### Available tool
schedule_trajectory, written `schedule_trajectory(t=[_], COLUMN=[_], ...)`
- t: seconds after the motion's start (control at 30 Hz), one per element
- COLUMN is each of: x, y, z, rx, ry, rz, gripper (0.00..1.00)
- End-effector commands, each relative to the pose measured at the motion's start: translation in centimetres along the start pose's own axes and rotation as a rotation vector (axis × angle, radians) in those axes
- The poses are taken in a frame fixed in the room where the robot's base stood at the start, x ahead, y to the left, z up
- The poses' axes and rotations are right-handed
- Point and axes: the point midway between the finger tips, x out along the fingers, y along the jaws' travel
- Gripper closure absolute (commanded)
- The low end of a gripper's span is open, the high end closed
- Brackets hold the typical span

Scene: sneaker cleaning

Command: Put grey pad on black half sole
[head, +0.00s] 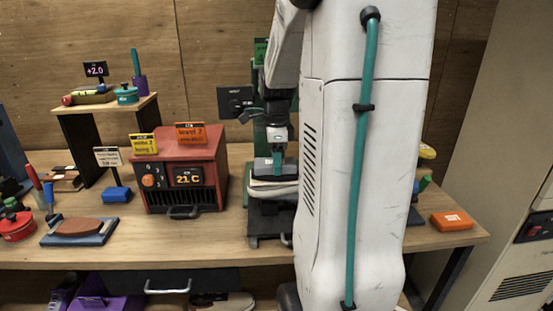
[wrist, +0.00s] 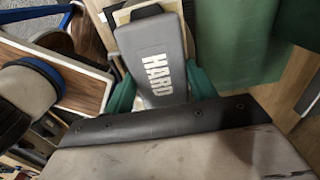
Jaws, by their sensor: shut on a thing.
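The grey pad (wrist: 158,62) carries the word HARD in white and fills the gap between the two green fingers of my gripper (wrist: 160,88) in the wrist view. My gripper is shut on it. In the head view, my gripper (head: 277,165) points down, with the dark grey pad (head: 262,168) at its fingers, above a pale layered stack (head: 272,188). I cannot tell whether the pad touches the stack. I cannot pick out a black half sole for sure in either view; my arm hides part of the bench.
A red heater box (head: 180,170) reading 21 C stands left of my gripper. A brown sole-shaped piece on a blue board (head: 80,232) lies further left. An orange box (head: 452,221) lies at the right. Bare bench top (head: 150,245) shows in front of the heater.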

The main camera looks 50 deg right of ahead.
Motion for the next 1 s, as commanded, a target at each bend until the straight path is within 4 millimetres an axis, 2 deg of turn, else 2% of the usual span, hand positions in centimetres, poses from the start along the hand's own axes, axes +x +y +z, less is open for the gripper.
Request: schedule_trajectory(t=[0.03, 0.1, 0.47, 0.57, 0.9, 1.0], x=[0.1, 0.1, -0.4, -1.5, -8.7, -10.3], y=[0.0, 0.0, 0.0, -0.1, -0.1, -0.1], z=[0.0, 0.0, 0.0, 0.0, 0.0, 0.0], rx=[0.000, 0.000, 0.000, 0.000, 0.000, 0.000], ry=[0.000, 0.000, 0.000, 0.000, 0.000, 0.000], rz=[0.001, 0.000, -0.001, -0.002, -0.003, -0.003], gripper=[0.41, 0.22, 0.22, 0.22, 0.22, 0.22])
